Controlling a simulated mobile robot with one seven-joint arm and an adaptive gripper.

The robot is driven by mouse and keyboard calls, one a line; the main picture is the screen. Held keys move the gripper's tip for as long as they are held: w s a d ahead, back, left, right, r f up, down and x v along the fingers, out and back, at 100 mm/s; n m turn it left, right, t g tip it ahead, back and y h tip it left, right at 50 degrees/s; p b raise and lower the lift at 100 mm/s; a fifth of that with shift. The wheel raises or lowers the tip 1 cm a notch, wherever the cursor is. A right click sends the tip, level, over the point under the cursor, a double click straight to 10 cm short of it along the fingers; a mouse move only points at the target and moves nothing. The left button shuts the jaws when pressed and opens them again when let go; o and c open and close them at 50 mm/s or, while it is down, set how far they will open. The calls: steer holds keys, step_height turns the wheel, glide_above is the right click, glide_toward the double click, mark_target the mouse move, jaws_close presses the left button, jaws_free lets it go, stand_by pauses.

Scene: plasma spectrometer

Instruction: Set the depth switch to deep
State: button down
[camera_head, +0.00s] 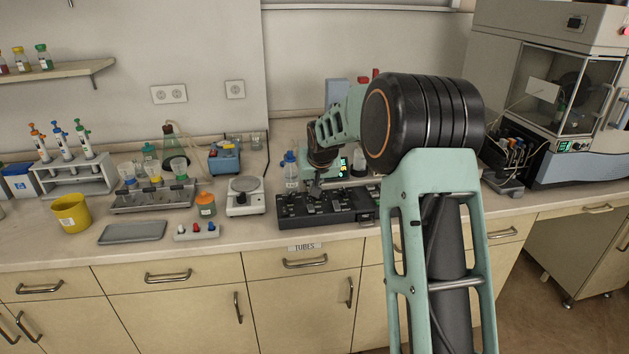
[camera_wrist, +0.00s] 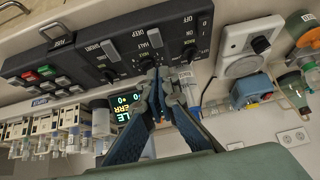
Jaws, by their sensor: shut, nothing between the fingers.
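A black control panel (camera_head: 290,212) lies on the bench, and it fills the upper part of the wrist view (camera_wrist: 75,50). In the head view my gripper (camera_head: 317,182) is over the panel, partly hidden by my wrist.
A white balance (camera_head: 244,203) stands left of the panel and a clear bottle (camera_head: 290,172) behind it. A lit display (camera_wrist: 124,103) shows in the wrist view. Small coloured buttons (camera_wrist: 45,71) are on the panel's left section. A grey tray (camera_head: 133,233) lies farther left.

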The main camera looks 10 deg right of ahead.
mark_target(312, 209)
steer(key=x, duration=0.4)
steer(key=shift+f, duration=0.15)
step_height(312, 209, down, 2)
steer(key=shift+s+f+p, duration=0.1)
steer(key=shift+f+p, duration=0.05)
steer(key=shift+p, duration=0.3)
steer(key=shift+s+f, duration=0.1)
steer(key=shift+f, duration=0.7)
steer(key=shift+f, duration=0.1)
steer(key=shift+s+f+b, duration=0.2)
steer(key=shift+f+b, duration=0.3)
steer(key=shift+b, duration=0.35)
steer(key=shift+r, duration=0.2)
steer(key=shift+w+r, duration=0.1)
